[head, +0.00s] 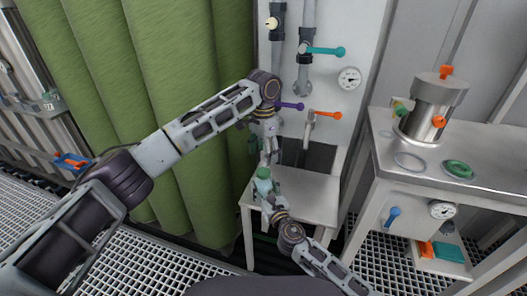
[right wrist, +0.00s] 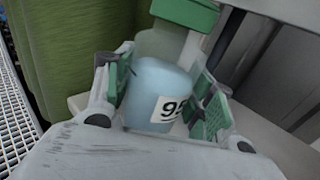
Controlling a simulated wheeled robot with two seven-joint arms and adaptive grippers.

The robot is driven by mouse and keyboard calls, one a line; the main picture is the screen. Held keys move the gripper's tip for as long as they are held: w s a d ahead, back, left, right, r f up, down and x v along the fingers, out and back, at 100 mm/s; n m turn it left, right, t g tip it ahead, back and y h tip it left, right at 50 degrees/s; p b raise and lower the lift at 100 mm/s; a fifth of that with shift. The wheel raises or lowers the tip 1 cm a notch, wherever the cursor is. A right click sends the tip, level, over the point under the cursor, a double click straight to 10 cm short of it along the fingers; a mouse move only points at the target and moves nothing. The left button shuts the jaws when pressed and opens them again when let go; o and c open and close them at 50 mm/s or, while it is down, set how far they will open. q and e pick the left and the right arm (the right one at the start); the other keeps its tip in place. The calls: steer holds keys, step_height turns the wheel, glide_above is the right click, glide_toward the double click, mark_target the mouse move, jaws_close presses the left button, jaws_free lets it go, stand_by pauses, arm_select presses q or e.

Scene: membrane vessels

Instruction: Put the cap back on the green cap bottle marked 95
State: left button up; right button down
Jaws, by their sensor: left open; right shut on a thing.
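The bottle (right wrist: 155,85) is pale blue, with a white label that reads 9 and a partly hidden second digit. My right gripper (right wrist: 165,105) is shut on it, with green pads on both sides; in the head view the bottle (head: 264,186) is above the small table. A green cap (right wrist: 185,12) shows at the top edge of the right wrist view, above a grey-green, neck-like part. In the head view a green top (head: 263,172) shows over the bottle; I cannot tell whether it is seated. My left gripper (head: 268,155) is open, just above it.
The small white table (head: 313,192) is below the grippers. Valves and pipes (head: 307,60) are on the wall behind. At right, a metal bench (head: 480,150) holds a steel vessel (head: 436,105) and a green ring (head: 458,169). Tall green columns (head: 170,80) stand at left.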

mark_target(263, 172)
arm_select(q)
steer(key=n, duration=0.7)
steer(key=shift+r, duration=0.35)
steer(key=shift+f, duration=0.1)
steer(key=shift+f, duration=3.95)
